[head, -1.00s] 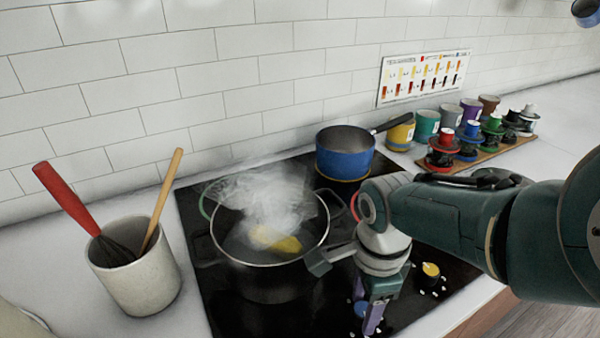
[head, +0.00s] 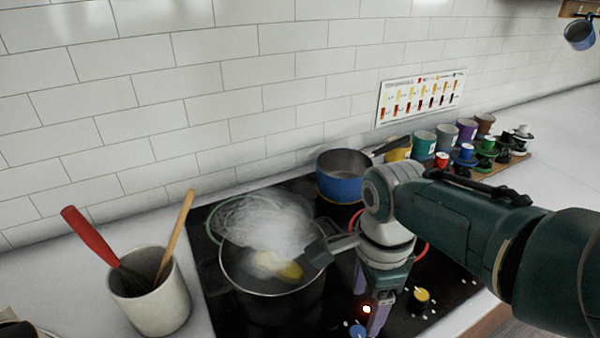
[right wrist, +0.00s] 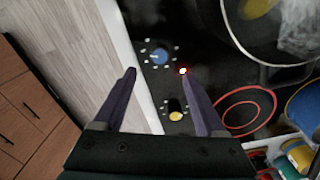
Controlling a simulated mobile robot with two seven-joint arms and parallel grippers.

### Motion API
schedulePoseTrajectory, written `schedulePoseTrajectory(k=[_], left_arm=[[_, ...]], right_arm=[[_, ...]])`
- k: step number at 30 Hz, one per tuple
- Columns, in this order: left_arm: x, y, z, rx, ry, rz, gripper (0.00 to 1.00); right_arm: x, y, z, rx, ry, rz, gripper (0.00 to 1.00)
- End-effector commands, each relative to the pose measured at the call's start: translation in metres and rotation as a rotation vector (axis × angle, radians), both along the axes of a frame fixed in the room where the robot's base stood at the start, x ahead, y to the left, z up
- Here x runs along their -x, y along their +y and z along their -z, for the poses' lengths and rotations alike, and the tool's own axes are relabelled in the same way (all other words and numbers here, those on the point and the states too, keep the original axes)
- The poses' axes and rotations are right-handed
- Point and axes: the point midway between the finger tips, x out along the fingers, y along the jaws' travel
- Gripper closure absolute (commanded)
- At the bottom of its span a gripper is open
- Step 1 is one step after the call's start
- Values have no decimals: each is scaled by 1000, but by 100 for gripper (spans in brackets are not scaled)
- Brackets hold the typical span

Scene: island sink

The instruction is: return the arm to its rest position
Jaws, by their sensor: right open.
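My right gripper (head: 367,300) hangs over the front of the black cooktop, to the right of the steaming pot. Its purple fingers are apart with nothing between them, as the right wrist view (right wrist: 158,73) shows. A blue knob (right wrist: 158,57) and a yellow knob (right wrist: 176,115) lie below the fingers; in the head view the blue knob (head: 357,331) is low and the yellow knob (head: 421,296) is to the right. A small red light (head: 367,309) glows near the fingertips. My left gripper is not in view.
The pot (head: 258,291) holds yellow food (head: 285,269) under steam. A blue saucepan (head: 340,187) stands behind it. A utensil crock (head: 165,312) stands at left. Colored cups (head: 424,145) and a rack of small items stand at back right. Counter (head: 560,125) beyond is clear.

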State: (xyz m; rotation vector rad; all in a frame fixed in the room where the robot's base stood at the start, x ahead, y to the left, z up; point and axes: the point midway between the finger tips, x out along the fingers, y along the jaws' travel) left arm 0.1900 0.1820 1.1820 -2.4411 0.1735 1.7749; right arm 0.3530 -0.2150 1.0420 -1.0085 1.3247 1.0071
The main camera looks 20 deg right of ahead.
Motion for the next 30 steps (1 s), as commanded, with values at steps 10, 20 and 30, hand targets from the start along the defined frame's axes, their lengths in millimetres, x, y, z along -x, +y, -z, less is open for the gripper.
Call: schedulePoseTrajectory(k=[10,20,30], left_arm=[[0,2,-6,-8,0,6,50],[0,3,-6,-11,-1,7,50],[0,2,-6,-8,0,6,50]], right_arm=[[0,0,-10,0,1,1,27],[2,-2,-9,5,-3,-21,27],[48,-26,-27,129,-77,-686,27]])
